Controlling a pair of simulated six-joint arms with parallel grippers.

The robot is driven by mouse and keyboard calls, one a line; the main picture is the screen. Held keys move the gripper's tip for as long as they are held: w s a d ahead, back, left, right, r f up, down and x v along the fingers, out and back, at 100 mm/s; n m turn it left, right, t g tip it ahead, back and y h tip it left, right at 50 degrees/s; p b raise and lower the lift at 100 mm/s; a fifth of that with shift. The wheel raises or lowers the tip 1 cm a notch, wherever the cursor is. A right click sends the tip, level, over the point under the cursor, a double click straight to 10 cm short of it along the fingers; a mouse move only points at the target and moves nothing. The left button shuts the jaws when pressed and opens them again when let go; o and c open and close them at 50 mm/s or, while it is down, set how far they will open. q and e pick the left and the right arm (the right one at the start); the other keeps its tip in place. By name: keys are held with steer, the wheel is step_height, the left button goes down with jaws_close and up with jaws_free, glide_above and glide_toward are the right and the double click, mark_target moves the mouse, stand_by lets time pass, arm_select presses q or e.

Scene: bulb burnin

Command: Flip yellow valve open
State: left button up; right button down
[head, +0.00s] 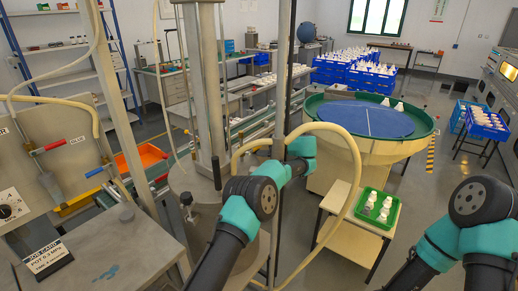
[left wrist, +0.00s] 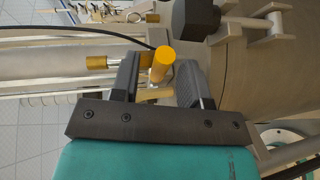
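The yellow valve shows in the left wrist view as a short yellow cylindrical handle (left wrist: 162,65), pointing toward the camera. My left gripper (left wrist: 157,78) has one dark finger on each side of this handle. The fingers are apart, with a visible gap on the handle's left side; its right side is close to the right finger, and I cannot tell if they touch. In the head view my left arm reaches to the machine's column, and its fingers and the yellow handle are hidden there. My right gripper is out of view; only part of its arm shows at lower right.
Brass fittings (left wrist: 97,62) and a dark block (left wrist: 196,18) lie close around the handle. A cream hose (head: 352,165) loops beside my left arm. A small table (head: 345,232) bears a green tray (head: 364,219) of white bottles. A round blue turntable (head: 366,118) stands behind.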

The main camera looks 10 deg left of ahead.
arm_select(q)
jaws_close()
steer(key=shift+r, duration=0.1)
stand_by(0.3)
steer(key=shift+s+a+r+n+t+h, duration=0.1)
steer(key=shift+r+n+t+h, duration=0.2)
steer(key=shift+r+n+h, duration=0.6)
steer(key=shift+f+y, duration=0.25)
steer(key=shift+y, duration=0.05)
steer(key=shift+o, duration=0.3)
jaws_free()
steer(key=v, duration=0.7)
steer(key=shift+d, duration=0.25)
